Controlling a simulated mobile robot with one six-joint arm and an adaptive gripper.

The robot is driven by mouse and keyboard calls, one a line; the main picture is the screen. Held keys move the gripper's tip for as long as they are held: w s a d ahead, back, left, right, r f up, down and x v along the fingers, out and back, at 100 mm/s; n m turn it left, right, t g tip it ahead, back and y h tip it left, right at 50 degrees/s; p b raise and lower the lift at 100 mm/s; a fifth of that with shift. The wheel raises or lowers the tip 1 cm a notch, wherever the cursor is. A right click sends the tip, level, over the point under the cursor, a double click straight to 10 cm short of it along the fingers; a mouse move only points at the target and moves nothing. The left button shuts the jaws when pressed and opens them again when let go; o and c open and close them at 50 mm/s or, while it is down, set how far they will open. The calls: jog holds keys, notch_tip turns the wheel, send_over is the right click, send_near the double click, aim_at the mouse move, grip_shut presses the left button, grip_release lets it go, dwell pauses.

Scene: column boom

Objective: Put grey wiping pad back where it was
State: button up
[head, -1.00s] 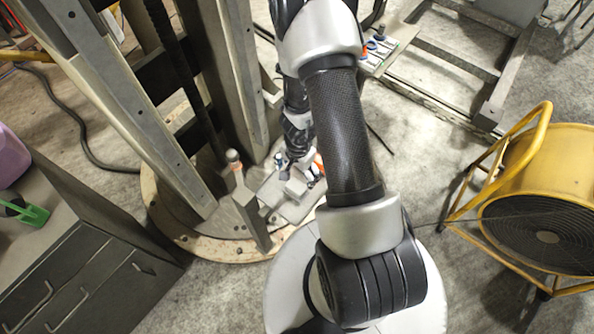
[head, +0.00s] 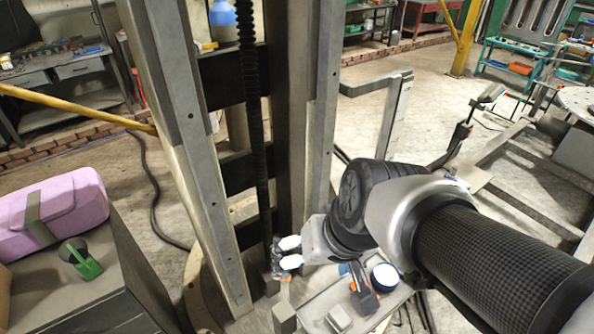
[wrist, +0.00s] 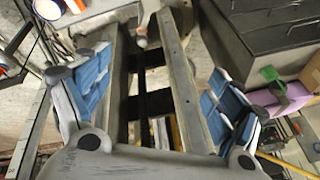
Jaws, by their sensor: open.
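A small light-grey block, which looks like the grey wiping pad (head: 340,318), lies on a pale tray (head: 316,311) at the bottom of the head view. My gripper (head: 288,253) is open and empty. It is above and to the left of the tray, in front of the column, and apart from the pad. In the wrist view its blue-padded fingers (wrist: 160,65) stand wide apart with the column between them.
The tall grey column (head: 190,150) stands close to my gripper. A grey cabinet (head: 100,275) at left carries a pink case (head: 60,212) and a green-handled item (head: 82,262).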

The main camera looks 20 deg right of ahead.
jog(key=s+d+r+n+h, duration=0.1)
jog(key=s+d+r, duration=0.1)
jog(key=s, duration=0.4)
jog(key=shift+s+d+r+n+t+h, duration=0.3)
jog(key=shift+s+d+r+h, duration=0.05)
jog(key=shift+d+r+h, duration=0.1)
